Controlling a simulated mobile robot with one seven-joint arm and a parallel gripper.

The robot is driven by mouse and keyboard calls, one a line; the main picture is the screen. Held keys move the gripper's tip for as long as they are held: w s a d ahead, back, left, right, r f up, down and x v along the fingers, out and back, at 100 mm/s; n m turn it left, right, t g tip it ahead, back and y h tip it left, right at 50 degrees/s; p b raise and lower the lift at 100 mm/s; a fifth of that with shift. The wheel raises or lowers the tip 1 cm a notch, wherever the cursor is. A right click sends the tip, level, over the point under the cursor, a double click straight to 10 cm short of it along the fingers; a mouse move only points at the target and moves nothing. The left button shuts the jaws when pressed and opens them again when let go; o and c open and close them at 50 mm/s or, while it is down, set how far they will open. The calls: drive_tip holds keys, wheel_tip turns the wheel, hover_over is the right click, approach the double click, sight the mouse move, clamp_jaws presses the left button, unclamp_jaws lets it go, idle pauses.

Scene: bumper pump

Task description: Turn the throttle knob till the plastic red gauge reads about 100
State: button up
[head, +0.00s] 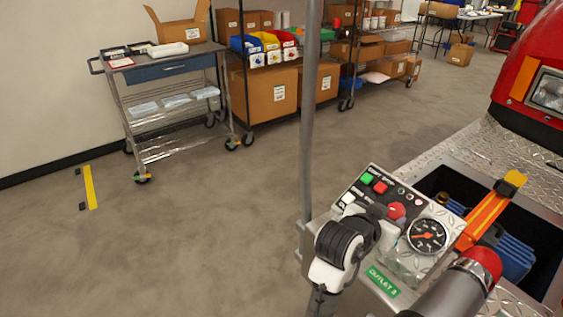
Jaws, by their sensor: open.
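The pump control panel (408,196) stands at lower right, tilted toward me. A red round knob (397,211) sits on it, just above and left of the gauge. The round gauge (428,236) has a dark face, white marks and a reddish needle pointing roughly left; its numbers are too small to read. My gripper (385,213) is at the end of my white and black arm, right at the left side of the red knob. It is open, with its dark fingers close to the knob; I cannot tell whether they touch it. My wrist hides the panel's lower left part.
Green and red buttons (373,182) are at the panel's upper left. An orange-and-yellow handle (490,210) and a grey cylinder with a red end (470,280) stand close to the right. A vertical grey pole (309,110) rises left of the panel. Open floor lies left; a cart (170,100) stands behind.

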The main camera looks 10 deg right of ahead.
drive_tip(key=r+p+v, duration=0.1)
drive_tip(key=p+v, duration=0.7)
drive_tip(key=p, duration=0.1)
drive_tip(key=w+a+r+n+t+y+b, duration=0.1)
drive_tip(key=w+a+r+n+t, duration=0.1)
drive_tip(key=w+a+r+t, duration=0.2)
drive_tip(key=w+a+r+n+t+y+b, duration=0.1)
drive_tip(key=w+a+r+n+t+y, duration=0.1)
drive_tip(key=w+a, duration=0.6)
drive_tip(key=shift+w+a+r+n+t+y, duration=0.3)
drive_tip(key=shift+a+r+n+t, duration=0.5)
drive_tip(key=shift+a+r+t, duration=0.7)
drive_tip(key=shift+o, duration=0.3)
drive_tip(key=shift+a+f, duration=0.2)
drive_tip(key=shift+o, duration=1.1)
